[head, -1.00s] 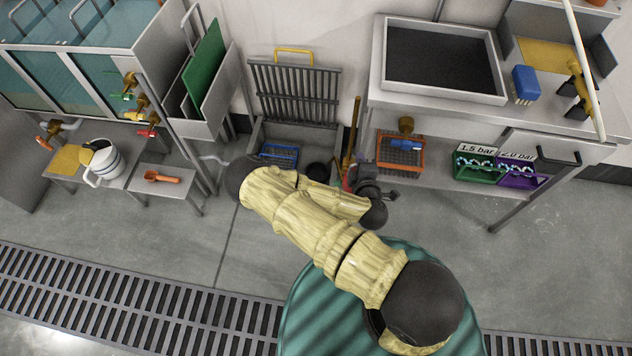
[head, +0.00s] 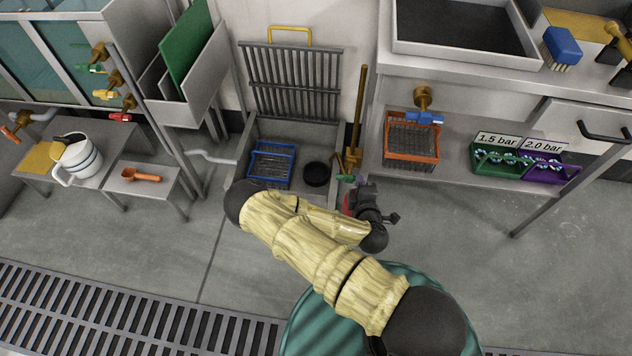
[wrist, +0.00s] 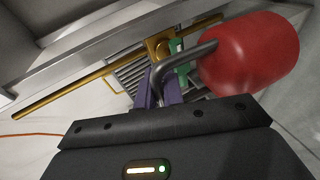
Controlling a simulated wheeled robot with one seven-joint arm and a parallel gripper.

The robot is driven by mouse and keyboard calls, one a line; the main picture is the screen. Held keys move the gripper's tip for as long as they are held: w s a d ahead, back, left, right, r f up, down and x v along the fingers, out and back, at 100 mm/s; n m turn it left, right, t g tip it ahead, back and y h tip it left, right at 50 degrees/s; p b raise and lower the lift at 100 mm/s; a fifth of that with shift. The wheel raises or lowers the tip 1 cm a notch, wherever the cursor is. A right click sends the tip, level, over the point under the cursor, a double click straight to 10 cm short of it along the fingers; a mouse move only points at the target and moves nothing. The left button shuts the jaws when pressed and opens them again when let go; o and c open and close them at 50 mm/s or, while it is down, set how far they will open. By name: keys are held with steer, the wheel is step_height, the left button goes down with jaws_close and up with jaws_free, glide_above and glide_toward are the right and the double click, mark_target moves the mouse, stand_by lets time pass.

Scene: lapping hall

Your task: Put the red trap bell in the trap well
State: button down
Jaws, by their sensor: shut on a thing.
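The red trap bell (wrist: 250,52) hangs by its bent grey handle (wrist: 185,62) from my gripper (wrist: 165,90) in the wrist view. The purple fingers are shut on that handle. In the head view, only a sliver of the bell (head: 348,203) shows beside my gripper (head: 354,181), and my arm hides the rest. The trap well (head: 317,174) is a dark round opening in the sunken floor pit. It lies to the left of my gripper and a little farther away, and nothing is seen in it.
A blue basket (head: 271,164) sits in the pit, left of the well. A barred grate (head: 293,85) stands raised behind it. A brass-coloured upright bar (head: 356,120) stands at the pit's right. An orange basket (head: 411,146) is on the right shelf. Floor at right is clear.

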step_height(320, 180, down, 2)
steer(key=shift+f+b, duration=0.15)
steer(key=shift+b, duration=0.6)
steer(key=shift+d+r+p, duration=0.1)
steer(key=shift+r+p, duration=0.2)
steer(key=shift+p, duration=0.05)
steer(key=shift+s+f, duration=0.1)
